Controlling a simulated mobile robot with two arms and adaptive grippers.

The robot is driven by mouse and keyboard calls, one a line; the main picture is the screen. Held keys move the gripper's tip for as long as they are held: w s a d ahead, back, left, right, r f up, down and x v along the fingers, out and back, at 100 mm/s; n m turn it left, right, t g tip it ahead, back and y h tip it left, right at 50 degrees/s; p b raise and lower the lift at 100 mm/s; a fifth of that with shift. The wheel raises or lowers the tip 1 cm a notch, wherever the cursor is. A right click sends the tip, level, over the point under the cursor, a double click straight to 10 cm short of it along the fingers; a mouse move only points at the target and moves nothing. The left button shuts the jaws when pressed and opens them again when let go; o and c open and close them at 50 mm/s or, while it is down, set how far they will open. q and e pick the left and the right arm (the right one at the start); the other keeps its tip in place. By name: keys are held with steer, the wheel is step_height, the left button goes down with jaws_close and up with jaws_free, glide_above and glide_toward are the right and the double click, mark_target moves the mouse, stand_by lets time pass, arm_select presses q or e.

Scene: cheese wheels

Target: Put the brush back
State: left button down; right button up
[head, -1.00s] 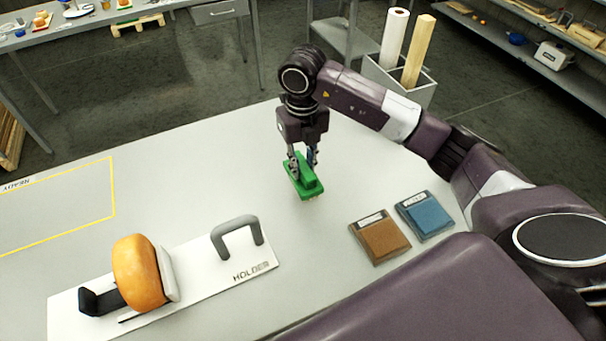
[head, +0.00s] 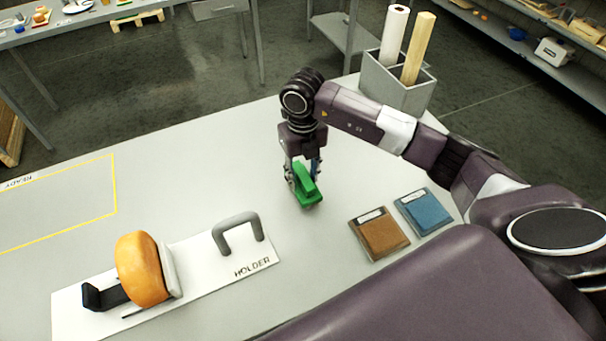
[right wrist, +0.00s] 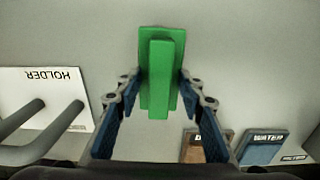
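My right gripper (head: 304,172) points down over the middle of the table. My left gripper is not in view.
A white board marked HOLDER (head: 205,270) carries an orange cheese wheel (head: 138,268) and a grey handle (head: 238,225). A yellow outline marked READY (head: 115,185) is at left. The table (head: 200,180) between is clear.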

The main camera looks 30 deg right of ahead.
mark_target(303, 175)
steer(key=shift+r, duration=0.15)
step_height(303, 175, up, 12)
steer(key=b, duration=0.3)
stand_by(0.6)
